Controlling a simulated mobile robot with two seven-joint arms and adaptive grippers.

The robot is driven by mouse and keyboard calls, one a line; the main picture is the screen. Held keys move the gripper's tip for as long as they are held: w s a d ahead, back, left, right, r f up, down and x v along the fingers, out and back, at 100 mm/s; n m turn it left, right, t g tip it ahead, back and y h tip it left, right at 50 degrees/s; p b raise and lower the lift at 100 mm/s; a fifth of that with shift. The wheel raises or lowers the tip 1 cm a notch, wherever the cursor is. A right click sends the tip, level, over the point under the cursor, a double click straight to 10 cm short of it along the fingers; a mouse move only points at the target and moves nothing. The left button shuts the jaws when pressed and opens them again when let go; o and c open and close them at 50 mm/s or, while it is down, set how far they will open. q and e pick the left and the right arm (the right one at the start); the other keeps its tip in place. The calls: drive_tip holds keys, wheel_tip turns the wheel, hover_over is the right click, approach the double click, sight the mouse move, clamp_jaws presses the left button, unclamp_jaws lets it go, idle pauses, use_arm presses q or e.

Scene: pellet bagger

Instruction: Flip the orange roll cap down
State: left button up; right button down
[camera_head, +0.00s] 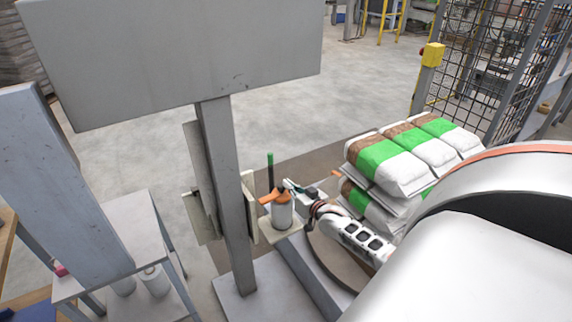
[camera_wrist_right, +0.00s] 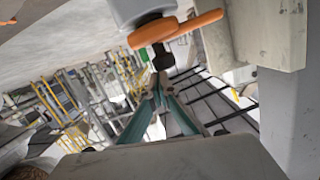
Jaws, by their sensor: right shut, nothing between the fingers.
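The orange roll cap (camera_head: 281,195) sits on top of a pale upright roll (camera_head: 282,215) beside the grey post. My right gripper (camera_head: 287,184) is at the cap's upper right edge, shut and empty. In the wrist view its teal fingers (camera_wrist_right: 160,78) meet just by the dark knob; whether they touch it I cannot tell. My left gripper is not in view.
A grey post (camera_head: 222,180) carrying a large grey panel (camera_head: 185,55) stands left of the roll. A thin green rod (camera_head: 270,170) rises behind it. Stacked white, green and brown bags (camera_head: 385,160) lie to the right. A grey table (camera_head: 125,240) is at left.

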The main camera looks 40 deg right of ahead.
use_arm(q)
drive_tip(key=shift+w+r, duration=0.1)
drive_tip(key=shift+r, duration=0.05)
use_arm(e)
drive_tip(key=shift+d+f, duration=0.1)
drive_tip(key=shift+f, duration=0.15)
idle(0.3)
drive_tip(key=shift+s, duration=0.1)
